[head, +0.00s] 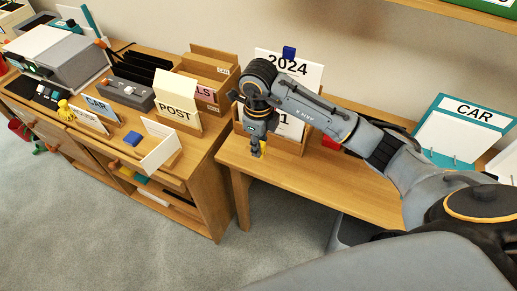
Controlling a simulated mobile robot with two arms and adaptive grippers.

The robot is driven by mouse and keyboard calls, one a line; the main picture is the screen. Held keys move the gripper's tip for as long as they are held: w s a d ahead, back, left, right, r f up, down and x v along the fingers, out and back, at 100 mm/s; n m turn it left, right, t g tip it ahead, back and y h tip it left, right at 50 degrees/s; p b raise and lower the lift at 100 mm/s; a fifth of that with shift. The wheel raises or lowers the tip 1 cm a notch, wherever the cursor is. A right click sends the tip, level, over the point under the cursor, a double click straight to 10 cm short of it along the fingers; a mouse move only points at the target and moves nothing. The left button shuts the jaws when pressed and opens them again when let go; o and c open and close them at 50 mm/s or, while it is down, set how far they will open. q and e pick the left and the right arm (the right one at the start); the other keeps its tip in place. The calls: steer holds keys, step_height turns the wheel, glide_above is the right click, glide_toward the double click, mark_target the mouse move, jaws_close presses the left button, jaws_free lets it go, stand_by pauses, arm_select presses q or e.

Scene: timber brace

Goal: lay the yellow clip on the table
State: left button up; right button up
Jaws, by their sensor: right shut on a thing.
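My right gripper (257,152) points down over the left end of the wooden table (305,180). It is shut, and a small bit of yellow, which looks like the yellow clip (264,153), shows at its fingertips. The fingers hide most of the clip. The fingertips are close to the table top; I cannot tell whether the clip touches it. My left gripper is not in view.
A calendar stand reading 2024 (308,73) stands behind my right gripper, partly hidden by my arm. A teal CAR board (466,112) stands at the table's right. A wooden cabinet (205,170) with a POST box (177,100) is on the left. The table's front strip looks clear.

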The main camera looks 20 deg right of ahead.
steer(key=w+f, duration=0.1)
steer(key=f, duration=0.1)
steer(key=w+d+f, duration=0.1)
steer(key=w+f, duration=0.1)
steer(key=shift+d, duration=0.1)
step_height(320, 180, down, 3)
steer(key=shift+w+d+f+p, duration=0.1)
steer(key=shift+w+p, duration=0.05)
steer(key=shift+p, duration=0.5)
steer(key=shift+f, duration=0.2)
steer(key=shift+f, duration=0.25)
steer(key=o, duration=0.9)
steer(key=shift+r, duration=0.1)
